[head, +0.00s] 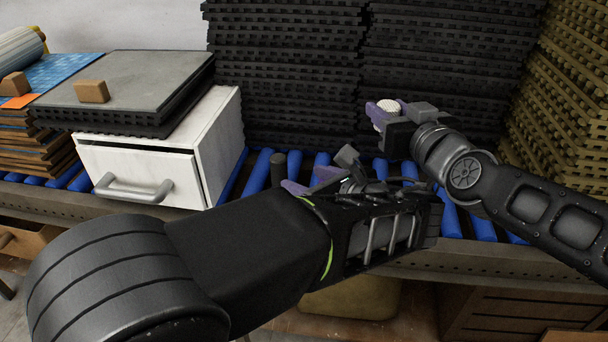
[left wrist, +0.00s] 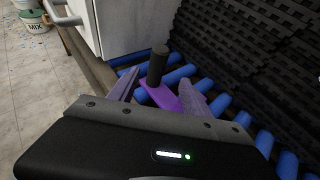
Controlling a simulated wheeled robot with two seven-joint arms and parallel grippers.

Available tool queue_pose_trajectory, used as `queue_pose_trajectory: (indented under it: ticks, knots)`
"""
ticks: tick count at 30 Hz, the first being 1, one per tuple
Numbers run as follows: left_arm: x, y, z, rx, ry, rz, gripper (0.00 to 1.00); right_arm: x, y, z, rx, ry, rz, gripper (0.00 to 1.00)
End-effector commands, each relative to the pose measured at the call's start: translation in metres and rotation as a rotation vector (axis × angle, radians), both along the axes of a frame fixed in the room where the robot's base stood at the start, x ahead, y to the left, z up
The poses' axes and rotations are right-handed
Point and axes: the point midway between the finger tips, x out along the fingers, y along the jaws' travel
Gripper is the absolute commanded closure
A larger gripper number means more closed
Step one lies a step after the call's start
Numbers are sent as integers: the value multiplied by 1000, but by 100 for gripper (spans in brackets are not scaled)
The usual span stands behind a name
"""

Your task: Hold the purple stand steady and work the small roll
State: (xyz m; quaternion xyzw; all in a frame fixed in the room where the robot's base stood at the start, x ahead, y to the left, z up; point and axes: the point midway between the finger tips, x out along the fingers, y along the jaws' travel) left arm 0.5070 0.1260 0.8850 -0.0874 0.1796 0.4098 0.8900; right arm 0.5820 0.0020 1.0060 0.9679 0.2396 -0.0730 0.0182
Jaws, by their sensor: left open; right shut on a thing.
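The purple stand has a flat purple base (left wrist: 165,97) and a dark upright post (left wrist: 156,64). In the left wrist view the base lies between the fingers of my left gripper (left wrist: 161,80), which are open and apart around it. In the head view the stand's post (head: 294,164) rises just beyond my left gripper (head: 306,183); its base is mostly hidden there. My right gripper (head: 388,112) is shut on the small roll (head: 388,105), a whitish textured piece held above the rollers, apart from the stand. Only the roll's end shows.
Blue conveyor rollers (head: 257,172) run under the stand. A white drawer cabinet (head: 222,130) with a grey handle stands left, bearing dark sheets (head: 135,75) and a wooden block (head: 91,91). Tall black mat stacks (head: 300,70) close off the back; tan stacks (head: 560,110) stand right.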

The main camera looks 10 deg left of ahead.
Motion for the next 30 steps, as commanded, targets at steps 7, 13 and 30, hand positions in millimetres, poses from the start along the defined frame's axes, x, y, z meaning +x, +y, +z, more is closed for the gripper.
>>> queue_pose_trajectory:
  ticks: [7,13,30]
  knots:
    - [3,10,6,15,1,9,43,0,0,0,0,0,0,100]
    - [4,10,6,14,1,9,43,0,0,0,0,0,0,100]
    - [44,61,-21,16,2,12,43,0,0,0,0,0,0,100]
